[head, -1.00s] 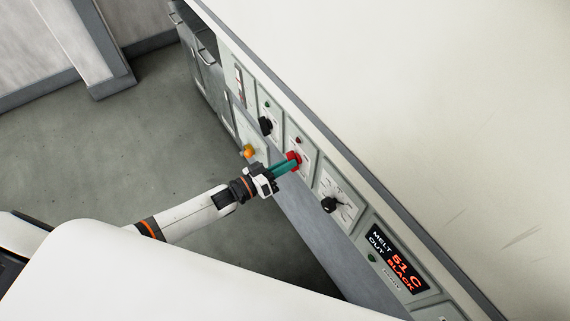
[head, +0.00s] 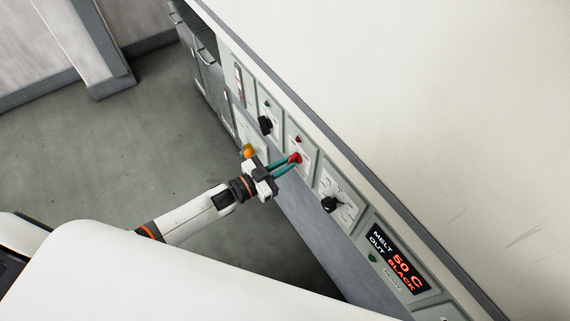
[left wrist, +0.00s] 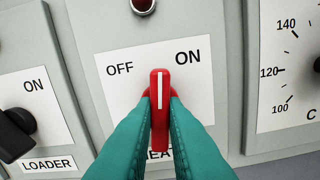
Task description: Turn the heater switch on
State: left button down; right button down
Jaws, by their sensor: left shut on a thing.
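The heater switch (head: 295,158) is a red knob with a white line on a white plate in the panel front. In the left wrist view the heater switch (left wrist: 160,90) stands upright, its white line pointing up between OFF and ON. The plate's lower label is partly hidden by the fingers. My left gripper (head: 291,163) has its two teal fingers on either side of the knob. In the left wrist view the left gripper (left wrist: 160,100) is shut on it. My right gripper is not in view.
A dark red lamp (left wrist: 143,5) sits above the switch. The black loader knob (left wrist: 14,134) is to its left, and a temperature dial (head: 329,204) to its right. A display (head: 398,263) reads MELT OUT 50 C BLACK. An orange knob (head: 249,151) is close to the gripper.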

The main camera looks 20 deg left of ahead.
pick_arm(q)
jog(key=shift+m, duration=2)
jog(key=c, duration=1.5)
grip_release()
jog(key=shift+o, duration=0.2)
jog(key=b+v, duration=0.1)
jog(key=v, duration=1.1)
